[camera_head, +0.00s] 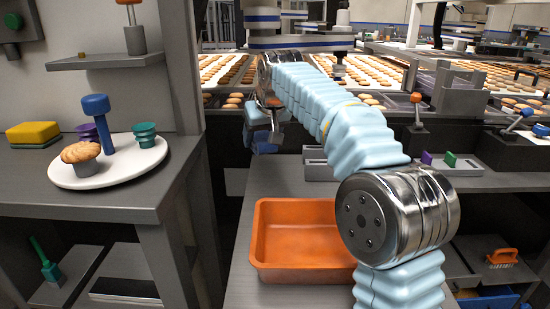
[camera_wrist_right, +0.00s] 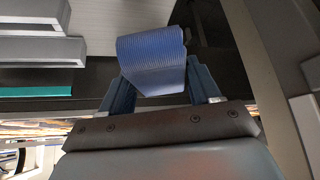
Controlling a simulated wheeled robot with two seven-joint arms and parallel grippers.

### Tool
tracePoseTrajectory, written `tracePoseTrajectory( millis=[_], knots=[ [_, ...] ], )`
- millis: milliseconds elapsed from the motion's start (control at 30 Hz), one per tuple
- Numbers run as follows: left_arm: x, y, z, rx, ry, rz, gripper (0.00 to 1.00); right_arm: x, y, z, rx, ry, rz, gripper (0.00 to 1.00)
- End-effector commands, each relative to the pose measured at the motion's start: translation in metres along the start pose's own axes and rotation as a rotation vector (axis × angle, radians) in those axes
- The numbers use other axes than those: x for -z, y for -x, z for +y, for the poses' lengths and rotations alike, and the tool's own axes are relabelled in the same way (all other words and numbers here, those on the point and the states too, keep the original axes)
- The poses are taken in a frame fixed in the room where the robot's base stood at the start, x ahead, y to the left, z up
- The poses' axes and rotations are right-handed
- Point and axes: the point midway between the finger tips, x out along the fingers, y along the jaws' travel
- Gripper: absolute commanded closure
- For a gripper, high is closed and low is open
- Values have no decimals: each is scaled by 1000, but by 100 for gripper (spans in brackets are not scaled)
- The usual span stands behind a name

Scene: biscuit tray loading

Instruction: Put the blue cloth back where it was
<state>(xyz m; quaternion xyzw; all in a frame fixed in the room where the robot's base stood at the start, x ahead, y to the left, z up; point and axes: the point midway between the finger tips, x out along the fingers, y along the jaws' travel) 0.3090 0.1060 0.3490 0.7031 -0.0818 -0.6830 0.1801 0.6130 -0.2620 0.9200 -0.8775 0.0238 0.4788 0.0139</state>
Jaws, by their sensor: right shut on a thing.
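The blue cloth (camera_wrist_right: 152,60), a folded, ribbed blue piece, shows in the right wrist view between the two dark blue fingers. My right gripper (camera_wrist_right: 160,82) is shut on it; it also shows in the head view (camera_head: 264,138), hanging below the wrist, in the air in front of the biscuit conveyor. In the head view the cloth is hard to tell apart from the blue fingers. My left gripper is not in view.
An orange tray (camera_head: 275,265), empty where visible, stands below my right arm. A white plate (camera_head: 70,176) with a muffin (camera_head: 82,157) and coloured pieces is on the left counter beside a yellow sponge (camera_head: 33,132). A grey bin (camera_head: 318,166) stands behind the arm.

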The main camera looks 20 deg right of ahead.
Motion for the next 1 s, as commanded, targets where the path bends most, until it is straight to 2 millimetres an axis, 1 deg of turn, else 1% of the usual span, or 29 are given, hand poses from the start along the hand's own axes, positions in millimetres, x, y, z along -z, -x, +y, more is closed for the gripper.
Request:
tracePoseTrajectory(
  millis=[33,167,200,400,500,667,733,900,1000],
  knots=[
    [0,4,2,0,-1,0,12,4,-6,8,-4,-2,-2,68],
    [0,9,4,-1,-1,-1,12,12,-24,25,-4,-2,-2,68],
    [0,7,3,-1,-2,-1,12,10,-33,28,-2,-1,-3,68],
    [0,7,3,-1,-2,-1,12,9,-65,44,-2,-1,-2,68],
    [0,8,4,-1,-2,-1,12,8,-75,49,-1,0,-1,68],
    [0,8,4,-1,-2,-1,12,8,-84,53,-1,1,-1,68],
    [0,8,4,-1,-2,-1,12,7,-94,59,-2,-1,-3,68],
    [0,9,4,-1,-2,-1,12,-6,-114,57,1,2,-1,68],
    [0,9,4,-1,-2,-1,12,-8,-118,58,0,2,1,68]
  ],
)
